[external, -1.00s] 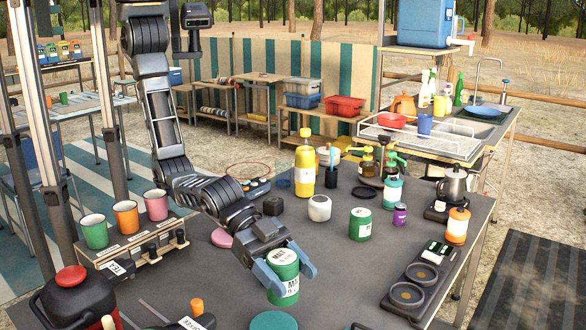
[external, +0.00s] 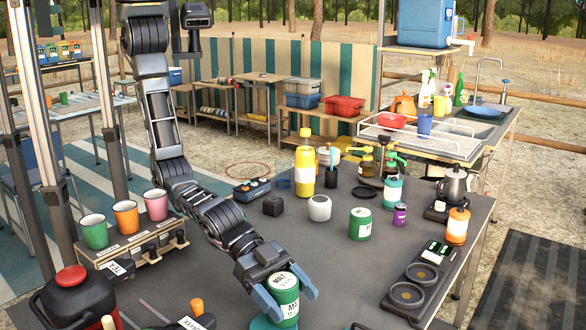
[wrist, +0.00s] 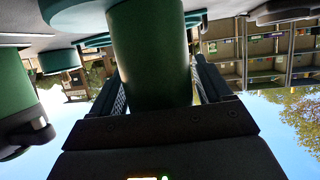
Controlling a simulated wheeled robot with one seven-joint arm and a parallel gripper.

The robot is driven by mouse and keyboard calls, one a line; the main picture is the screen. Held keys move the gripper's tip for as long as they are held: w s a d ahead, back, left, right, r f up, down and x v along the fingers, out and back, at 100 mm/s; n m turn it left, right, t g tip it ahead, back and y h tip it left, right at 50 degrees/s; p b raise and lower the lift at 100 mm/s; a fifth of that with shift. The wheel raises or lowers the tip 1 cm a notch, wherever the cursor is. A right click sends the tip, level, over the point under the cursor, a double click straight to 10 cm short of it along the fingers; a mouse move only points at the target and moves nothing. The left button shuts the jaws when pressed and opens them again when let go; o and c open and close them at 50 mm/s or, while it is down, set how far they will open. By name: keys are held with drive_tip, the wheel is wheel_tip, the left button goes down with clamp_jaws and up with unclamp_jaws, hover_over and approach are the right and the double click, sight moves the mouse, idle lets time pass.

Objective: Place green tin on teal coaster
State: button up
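The green tin (external: 285,298), with a white label, is upright between the two blue fingers of my gripper (external: 287,297), near the front of the dark table. The fingers appear shut on its sides. The teal coaster (external: 260,323) shows at the bottom edge, partly hidden by the tin and a finger. The tin's foot overlaps the coaster; whether it touches cannot be told. In the wrist view, the tin (wrist: 150,60) fills the middle between the fingers, and the coaster (wrist: 75,12) is at the top edge by the tin's foot.
Another green tin (external: 360,224) stands farther back. A white jar (external: 319,208), a yellow bottle (external: 305,170) and a purple jar (external: 400,214) stand nearby. A black tray (external: 413,290) lies right, a red-lidded pot (external: 72,290) left. The table between the held tin and black tray is clear.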

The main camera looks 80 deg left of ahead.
drive_tip(key=shift+o, duration=1)
drive_tip(key=shift+s+a+r+p, duration=0.15)
drive_tip(key=shift+r+p, duration=0.2)
drive_tip(key=shift+p, duration=0.1)
drive_tip(key=p+v, duration=0.4)
drive_tip(key=v, duration=0.7)
drive_tip(key=shift+s+a+p, duration=0.15)
drive_tip(key=shift+a+p, duration=0.1)
drive_tip(key=shift+p, duration=0.05)
